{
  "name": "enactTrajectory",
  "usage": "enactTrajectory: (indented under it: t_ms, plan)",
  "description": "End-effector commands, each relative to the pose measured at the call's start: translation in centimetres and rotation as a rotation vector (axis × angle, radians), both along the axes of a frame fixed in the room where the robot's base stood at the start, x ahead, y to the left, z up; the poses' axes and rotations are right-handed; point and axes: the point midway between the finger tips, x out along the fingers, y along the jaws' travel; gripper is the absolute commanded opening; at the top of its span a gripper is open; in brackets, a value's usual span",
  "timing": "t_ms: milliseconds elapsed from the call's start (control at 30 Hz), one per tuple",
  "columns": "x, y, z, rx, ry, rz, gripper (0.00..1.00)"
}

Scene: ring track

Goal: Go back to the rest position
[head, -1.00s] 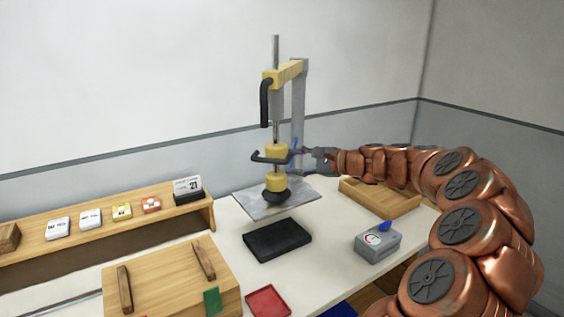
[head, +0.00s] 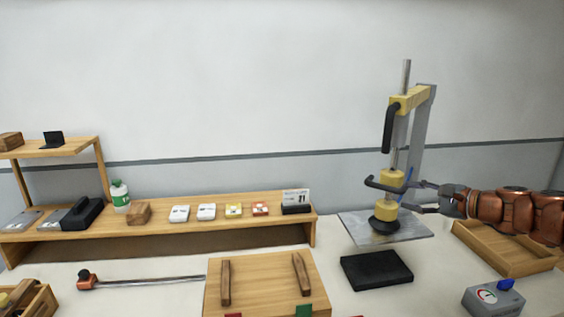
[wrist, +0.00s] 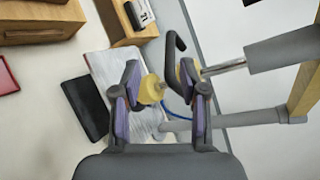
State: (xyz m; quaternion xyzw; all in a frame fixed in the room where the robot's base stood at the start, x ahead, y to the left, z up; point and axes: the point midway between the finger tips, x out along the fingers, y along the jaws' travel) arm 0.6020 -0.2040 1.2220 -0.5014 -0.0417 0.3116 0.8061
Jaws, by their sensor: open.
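My gripper (head: 415,197) is open and empty, just right of the press stand in the head view. The stand has a yellow arm (head: 409,100), a steel rod, a black handle and a grey upright, and stands on a grey plate (head: 412,236). A yellow collar (head: 392,180) and a lower yellow piece (head: 385,211) with a black foot are on its rod. In the wrist view my two fingers (wrist: 160,93) are spread wide, with a yellow piece (wrist: 151,89) seen between them. Whether they touch it cannot be told.
A black pad (head: 376,270), a wooden tray (head: 505,250) and a grey gauge box (head: 493,299) lie near the stand. A wooden board with two handles (head: 262,285) is at front centre. A wooden shelf (head: 180,241) with small boxes runs along the wall.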

Motion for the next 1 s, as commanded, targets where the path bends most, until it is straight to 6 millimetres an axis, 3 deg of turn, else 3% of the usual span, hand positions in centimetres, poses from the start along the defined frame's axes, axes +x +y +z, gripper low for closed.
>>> enactTrajectory:
  t_ms: [133, 267, 400, 500, 600, 733, 867, 1000]
  plan:
    - [-1.7, 7.7, -0.3, -0.117, 0.021, 0.168, 0.43]
    - [-4.9, 14.9, -1.5, -0.261, 0.048, 0.347, 0.43]
    - [-10.0, 21.5, -3.7, -0.433, 0.082, 0.549, 0.43]
    - [-14.1, 24.7, -5.8, -0.556, 0.110, 0.688, 0.43]
    - [-18.5, 26.8, -7.9, -0.680, 0.141, 0.816, 0.43]
    - [-24.1, 27.7, -10.7, -0.839, 0.187, 0.969, 0.43]
    - [-29.6, 26.9, -13.3, -0.990, 0.244, 1.108, 0.43]
    - [-35.0, 24.7, -15.4, -1.136, 0.314, 1.237, 0.43]
